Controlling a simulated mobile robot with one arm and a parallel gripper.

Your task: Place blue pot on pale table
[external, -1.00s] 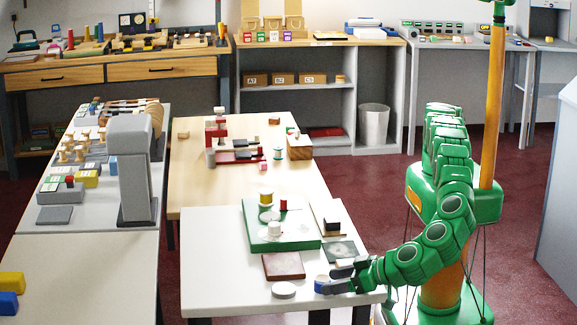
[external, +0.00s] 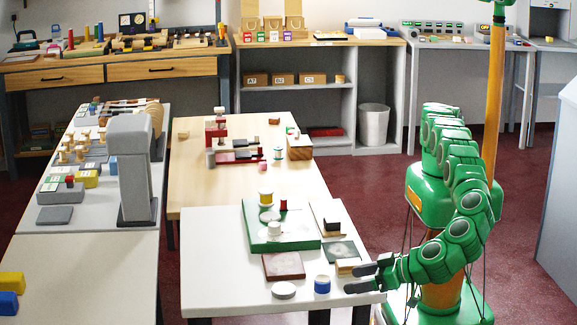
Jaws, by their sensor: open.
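The blue pot (external: 322,284), blue with a white band, stands upright near the front edge of the pale table (external: 215,275). My gripper (external: 352,278) is open and empty at the table's front right corner. It is to the right of the pot and apart from it, with its fingers pointing left.
Around the pot are a white disc (external: 284,290), a dark red tile (external: 283,266), a dark green tile (external: 341,251) and a small wooden block (external: 347,267). A green board (external: 268,232) with several small pieces lies behind. The table's left part is clear.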

